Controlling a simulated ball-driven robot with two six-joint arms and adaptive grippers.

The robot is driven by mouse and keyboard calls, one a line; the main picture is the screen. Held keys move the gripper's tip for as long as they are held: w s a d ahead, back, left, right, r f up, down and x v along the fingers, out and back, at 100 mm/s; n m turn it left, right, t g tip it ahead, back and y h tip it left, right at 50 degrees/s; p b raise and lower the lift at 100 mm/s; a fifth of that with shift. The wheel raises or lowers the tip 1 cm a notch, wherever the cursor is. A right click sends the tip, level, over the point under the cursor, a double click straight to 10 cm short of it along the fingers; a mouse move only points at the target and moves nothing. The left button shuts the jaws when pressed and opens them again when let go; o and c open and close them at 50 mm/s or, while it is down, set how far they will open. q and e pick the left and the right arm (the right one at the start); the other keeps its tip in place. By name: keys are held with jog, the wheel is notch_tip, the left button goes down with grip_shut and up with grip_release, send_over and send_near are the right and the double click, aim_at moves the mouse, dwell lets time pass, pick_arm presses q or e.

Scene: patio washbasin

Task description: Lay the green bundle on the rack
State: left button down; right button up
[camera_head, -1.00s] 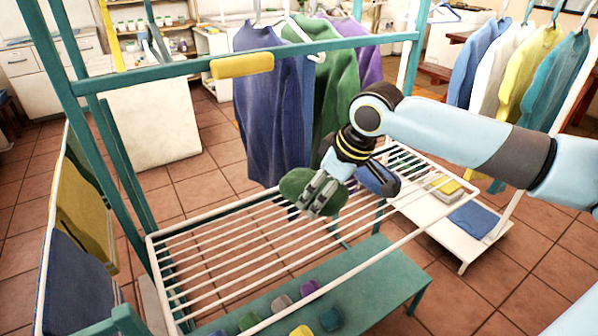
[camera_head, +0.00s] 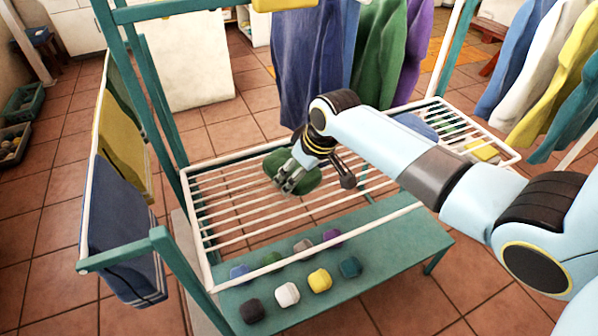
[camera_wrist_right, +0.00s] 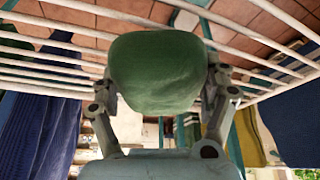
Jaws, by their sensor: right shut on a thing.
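The green bundle (camera_head: 306,178) is a rounded, soft-looking lump. My right gripper (camera_head: 284,181) is shut on it, and the wrist view shows the bundle (camera_wrist_right: 157,72) between both fingers. The white slatted rack (camera_head: 198,230) lies below and around the bundle in the head view. The bundle is over its left-middle slats; I cannot tell whether it touches them. A blue bundle (camera_head: 415,125) is at the rack's far right part. My left gripper is in neither view now.
A teal bench (camera_head: 400,235) below the rack carries several small coloured blocks, including a yellow one (camera_head: 320,280). Hanging garments, such as a dark blue one (camera_head: 312,70), stand behind the rack. Towels hang on the left frame. Slats left of the bundle are bare.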

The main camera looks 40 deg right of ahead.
jog(key=shift+f, duration=0.15)
jog(key=o, duration=1.1)
jog(key=shift+o, duration=0.2)
jog(key=p+v, duration=0.1)
jog(key=v, duration=1.1)
